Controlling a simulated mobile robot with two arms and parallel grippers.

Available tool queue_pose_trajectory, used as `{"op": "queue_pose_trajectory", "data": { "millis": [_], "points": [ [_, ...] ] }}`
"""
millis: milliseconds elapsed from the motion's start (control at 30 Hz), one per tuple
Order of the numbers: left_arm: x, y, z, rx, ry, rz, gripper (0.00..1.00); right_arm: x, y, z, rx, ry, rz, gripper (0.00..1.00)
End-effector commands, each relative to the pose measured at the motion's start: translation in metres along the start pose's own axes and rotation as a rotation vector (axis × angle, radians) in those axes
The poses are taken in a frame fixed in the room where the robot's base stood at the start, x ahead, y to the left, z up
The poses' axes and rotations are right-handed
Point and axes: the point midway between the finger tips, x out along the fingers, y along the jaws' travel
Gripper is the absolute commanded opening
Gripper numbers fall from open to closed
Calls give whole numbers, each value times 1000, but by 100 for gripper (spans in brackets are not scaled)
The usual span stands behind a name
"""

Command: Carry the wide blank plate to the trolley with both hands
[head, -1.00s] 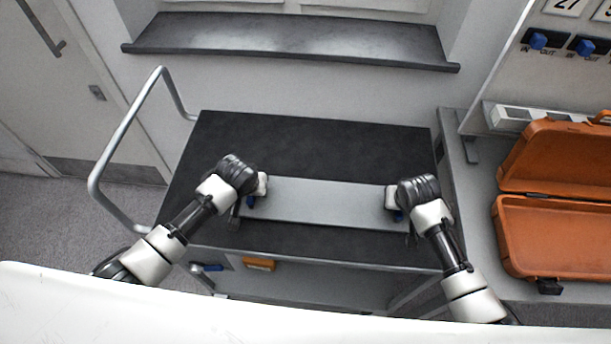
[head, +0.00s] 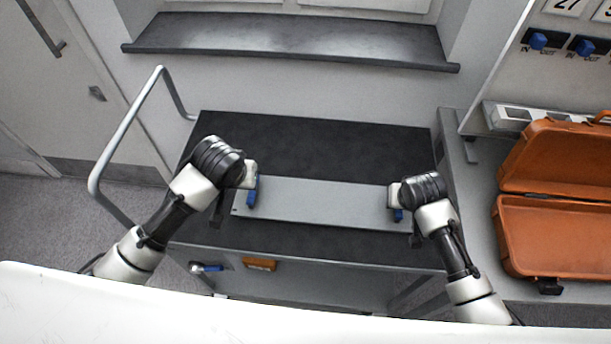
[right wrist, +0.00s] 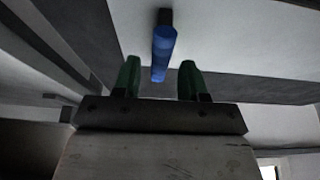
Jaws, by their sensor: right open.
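The wide blank plate (head: 318,203) is a long grey slab lying on the dark top of the trolley (head: 300,145). A blue handle shows at its left end (head: 252,191) and another at its right end (head: 398,215). My left gripper (head: 248,185) is at the left handle; its fingers are too hidden to tell open from shut. My right gripper (head: 396,206) is at the right handle. In the right wrist view its green fingertips (right wrist: 159,80) are apart, with the blue handle (right wrist: 163,45) between and beyond them, a gap on each side.
The trolley's rail (head: 125,140) rises at the left. An open orange case (head: 550,235) lies on the bench at the right. A dark sill (head: 290,38) runs along the back wall. The trolley top behind the plate is clear.

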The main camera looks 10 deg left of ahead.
Motion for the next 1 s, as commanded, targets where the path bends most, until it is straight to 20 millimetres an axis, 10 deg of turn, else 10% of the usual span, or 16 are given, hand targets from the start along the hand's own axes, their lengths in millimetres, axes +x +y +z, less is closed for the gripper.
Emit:
{"op": "queue_pose_trajectory", "data": {
  "millis": [400, 1000],
  "points": [
    [0, 0, 0, 0, 0, 0, 42, -80, 0, 0, 0, 1, -1, 42],
    [0, 0, 0, 0, 0, 0, 42, -92, 0, 0, 0, -1, -1, 42]
  ]
}}
